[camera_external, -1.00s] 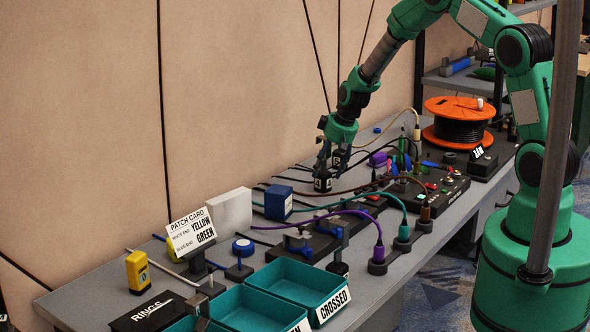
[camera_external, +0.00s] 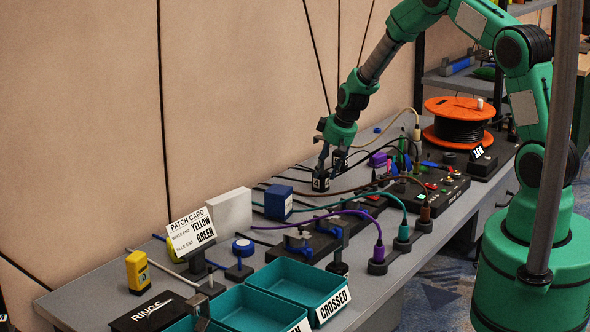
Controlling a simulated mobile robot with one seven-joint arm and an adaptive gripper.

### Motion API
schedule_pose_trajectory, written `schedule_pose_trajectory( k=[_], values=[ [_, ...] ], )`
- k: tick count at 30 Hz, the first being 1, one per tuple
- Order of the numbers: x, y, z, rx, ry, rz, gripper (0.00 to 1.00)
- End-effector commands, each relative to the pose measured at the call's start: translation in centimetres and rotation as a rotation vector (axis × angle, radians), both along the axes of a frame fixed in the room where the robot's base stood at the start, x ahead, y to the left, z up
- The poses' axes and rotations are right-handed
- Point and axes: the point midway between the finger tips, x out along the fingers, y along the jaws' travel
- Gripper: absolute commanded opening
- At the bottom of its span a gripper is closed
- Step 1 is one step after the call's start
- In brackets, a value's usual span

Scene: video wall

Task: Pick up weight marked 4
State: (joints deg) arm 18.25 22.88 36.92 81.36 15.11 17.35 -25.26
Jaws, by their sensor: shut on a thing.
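The weight marked 4 (camera_external: 320,182) is a small dark block with a white label on its front. It is near the wall side of the bench, in the middle of the picture. My gripper (camera_external: 322,172) points down from above and is shut on the weight, with fingers at its sides. I cannot tell whether the weight touches the surface below it.
Several cables run across the bench close to the weight. A blue block (camera_external: 278,202) and a white block (camera_external: 229,211) stand to the left. A black panel with buttons (camera_external: 440,192) and an orange cable reel (camera_external: 459,122) are to the right. Teal trays (camera_external: 262,283) lie in front.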

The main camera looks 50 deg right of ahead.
Motion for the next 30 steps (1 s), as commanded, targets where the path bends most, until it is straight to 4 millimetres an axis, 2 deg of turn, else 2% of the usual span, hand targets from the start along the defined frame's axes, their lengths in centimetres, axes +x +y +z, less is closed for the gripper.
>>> schedule_pose_trajectory(
  k=[17,23,30],
  values=[
    [0.1,-0.1,0.6,-0.002,-0.004,-0.001,0.0],
    [0.2,-0.1,2.3,-0.003,-0.005,0.0,0.0],
    [0.2,-0.1,5.6,-0.003,-0.006,-0.001,0.0]
  ],
)
